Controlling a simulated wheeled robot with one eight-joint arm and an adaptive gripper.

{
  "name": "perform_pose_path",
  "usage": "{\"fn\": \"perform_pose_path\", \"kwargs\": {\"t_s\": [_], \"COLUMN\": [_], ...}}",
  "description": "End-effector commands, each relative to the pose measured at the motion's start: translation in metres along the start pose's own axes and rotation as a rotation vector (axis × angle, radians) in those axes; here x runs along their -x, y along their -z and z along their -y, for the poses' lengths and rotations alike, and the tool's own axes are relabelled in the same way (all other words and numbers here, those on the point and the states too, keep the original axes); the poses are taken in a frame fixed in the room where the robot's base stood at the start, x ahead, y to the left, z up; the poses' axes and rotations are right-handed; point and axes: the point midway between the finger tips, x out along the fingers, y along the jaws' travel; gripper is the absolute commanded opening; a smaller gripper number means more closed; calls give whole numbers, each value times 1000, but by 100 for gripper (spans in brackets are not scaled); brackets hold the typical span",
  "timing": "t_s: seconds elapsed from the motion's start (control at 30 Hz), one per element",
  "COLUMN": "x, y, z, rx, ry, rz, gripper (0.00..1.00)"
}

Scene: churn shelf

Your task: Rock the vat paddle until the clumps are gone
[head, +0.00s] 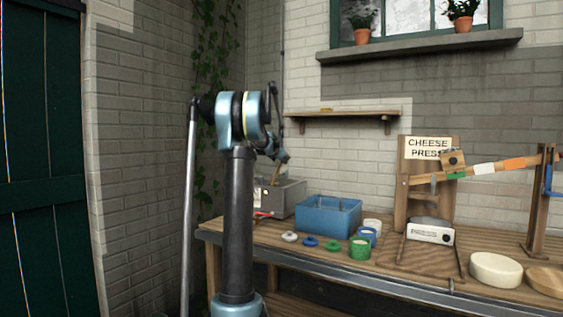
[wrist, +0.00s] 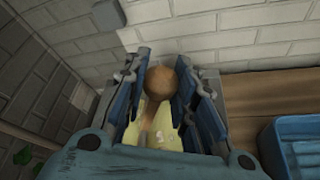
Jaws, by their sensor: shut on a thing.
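The vat (head: 288,198) is a grey box at the left end of the bench, partly behind my arm. My gripper (wrist: 167,72) is shut on the vat paddle (wrist: 168,82), whose round brown wooden end shows between the two blue-grey fingers. In the head view my gripper (head: 281,152) is above the vat, and most of the paddle is hidden there. A pale yellow mass (wrist: 158,125) shows below the knob between the fingers in the wrist view. I cannot tell whether it holds clumps.
A blue tub (head: 328,216) stands right of the vat. Small coloured rings, green and blue-white cups (head: 360,248) and the cheese press (head: 428,190) follow along the wooden bench (head: 390,272). A wall shelf (head: 345,114) hangs above. Brick walls are close behind and left.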

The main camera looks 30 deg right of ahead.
Motion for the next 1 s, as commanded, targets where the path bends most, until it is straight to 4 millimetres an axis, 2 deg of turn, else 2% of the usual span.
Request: {"fn": "perform_pose_path", "kwargs": {"t_s": [0.1,0.13,0.2,0.23,0.67,1.0], "x": [-1,-1,-1,-1,6,52], "y": [-4,-4,-4,-3,1,3], "z": [2,2,2,1,-3,-4], "rx": [3,3,3,3,4,5], "ry": [3,3,3,2,-2,-4], "rz": [5,5,4,4,0,-1], "gripper": [0,27,43,46,46,46]}}
